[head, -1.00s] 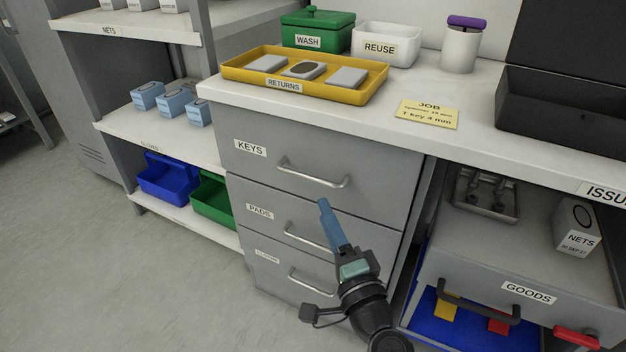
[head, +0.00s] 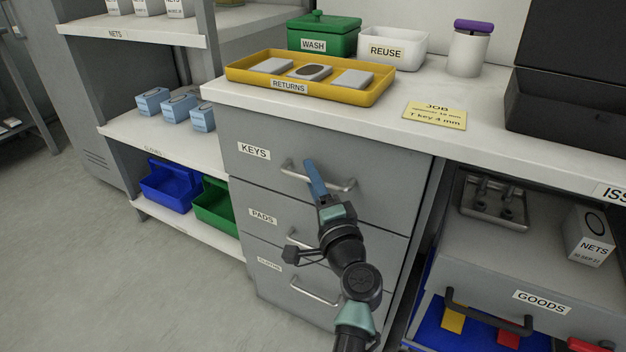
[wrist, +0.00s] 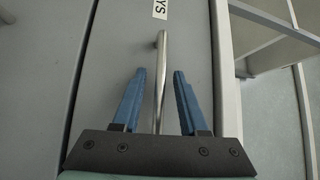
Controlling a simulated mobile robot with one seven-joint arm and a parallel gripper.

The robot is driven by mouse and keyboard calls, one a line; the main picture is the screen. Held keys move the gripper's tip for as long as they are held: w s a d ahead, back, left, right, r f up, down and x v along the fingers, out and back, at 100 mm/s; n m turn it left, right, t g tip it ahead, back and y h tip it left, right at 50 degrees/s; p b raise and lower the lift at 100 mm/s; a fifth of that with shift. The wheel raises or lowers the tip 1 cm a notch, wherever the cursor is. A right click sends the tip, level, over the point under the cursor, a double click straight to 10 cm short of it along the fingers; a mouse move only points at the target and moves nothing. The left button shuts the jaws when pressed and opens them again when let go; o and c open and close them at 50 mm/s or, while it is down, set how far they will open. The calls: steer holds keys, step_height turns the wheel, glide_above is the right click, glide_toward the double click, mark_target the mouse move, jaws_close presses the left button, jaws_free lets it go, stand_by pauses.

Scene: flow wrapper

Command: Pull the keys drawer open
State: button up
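The keys drawer (head: 385,167) is the top drawer of the grey cabinet and is shut. Its label reads KEYS. Its bar handle (head: 341,186) runs across the front; it also shows in the wrist view (wrist: 163,60), between the two blue fingers. My gripper (head: 312,166) is at the handle, its fingers overlapping it in the head view. In the wrist view my gripper (wrist: 159,72) is open, with a finger on each side of the bar and gaps showing on both sides. The handle's lower end is hidden behind the gripper body.
The PADS drawer (head: 350,229) and a third drawer sit below, both shut. A yellow RETURNS tray (head: 378,92) stands on the counter above. The GOODS drawer (head: 480,305) stands out at the right. Floor at the left (head: 70,260) is clear.

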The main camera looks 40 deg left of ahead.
jaws_close()
stand_by(1.2)
